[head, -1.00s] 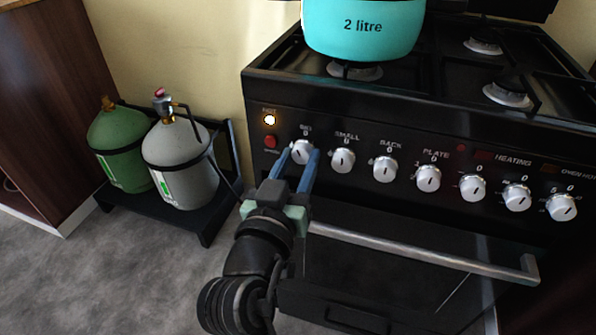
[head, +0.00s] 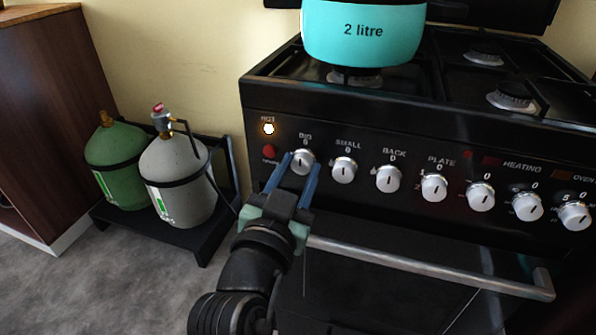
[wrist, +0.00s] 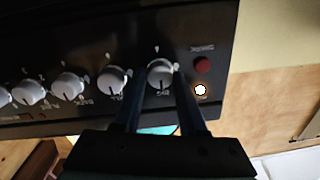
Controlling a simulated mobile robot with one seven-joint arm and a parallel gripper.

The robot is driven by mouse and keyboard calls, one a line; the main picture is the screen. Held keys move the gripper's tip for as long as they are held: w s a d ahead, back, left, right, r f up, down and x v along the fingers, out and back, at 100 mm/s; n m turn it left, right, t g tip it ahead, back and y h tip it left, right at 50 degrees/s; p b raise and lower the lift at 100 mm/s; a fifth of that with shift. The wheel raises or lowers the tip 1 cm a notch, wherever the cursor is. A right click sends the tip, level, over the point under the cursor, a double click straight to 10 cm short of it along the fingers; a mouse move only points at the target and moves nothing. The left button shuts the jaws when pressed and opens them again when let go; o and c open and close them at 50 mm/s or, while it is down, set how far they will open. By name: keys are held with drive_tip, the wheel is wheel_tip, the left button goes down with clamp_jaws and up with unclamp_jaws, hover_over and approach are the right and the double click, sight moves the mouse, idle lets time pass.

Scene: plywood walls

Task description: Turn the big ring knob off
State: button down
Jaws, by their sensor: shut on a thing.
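The knob marked BIG (head: 302,161) is a round silver knob at the left end of the stove's front panel. Its dark pointer line looks close to upright, under the 0 mark. It also shows in the wrist view (wrist: 161,73). My gripper (head: 301,168) has its blue fingers on either side of this knob and is shut on it. In the wrist view my gripper (wrist: 160,88) shows its two dark fingers flanking the knob. The fingers hide part of the knob's lower sides.
More silver knobs, such as SMALL (head: 344,170), run to the right. A lit lamp (head: 268,129) and a red button (head: 269,151) sit left. The oven handle (head: 430,268) crosses below. Gas bottles (head: 178,180) stand at left. A turquoise pot (head: 362,40) is on the hob.

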drive_tip(key=shift+c, duration=2.3)
unclamp_jaws()
drive_tip(key=shift+s, duration=0.15)
drive_tip(key=p+v, duration=0.1)
drive_tip(key=v, duration=1.1)
drive_tip(key=shift+s+p, duration=0.35)
drive_tip(key=shift+s, duration=0.05)
drive_tip(key=shift+a, duration=0.1)
drive_tip(key=w+d+r+n+t+y+p, duration=0.1)
drive_tip(key=w+r+t, duration=0.1)
drive_tip(key=r, duration=0.8)
drive_tip(key=w+d+r+n+t+y+p, duration=0.1)
drive_tip(key=w+r+t+p, duration=0.1)
drive_tip(key=r, duration=0.7)
drive_tip(key=s+d+r+n+t+y+p, duration=0.1)
drive_tip(key=s+r+n+t+y, duration=0.15)
drive_tip(key=r, duration=0.85)
drive_tip(key=s+d+r+n+t+y+p, duration=0.1)
drive_tip(key=s+r+t, duration=0.3)
drive_tip(key=r, duration=0.6)
wheel_tip(320, 180, up, 37)
drive_tip(key=p, duration=3.7)
drive_tip(key=shift+w+a+f, duration=0.2)
drive_tip(key=shift+w+a, duration=0.1)
drive_tip(key=shift+w, duration=0.05)
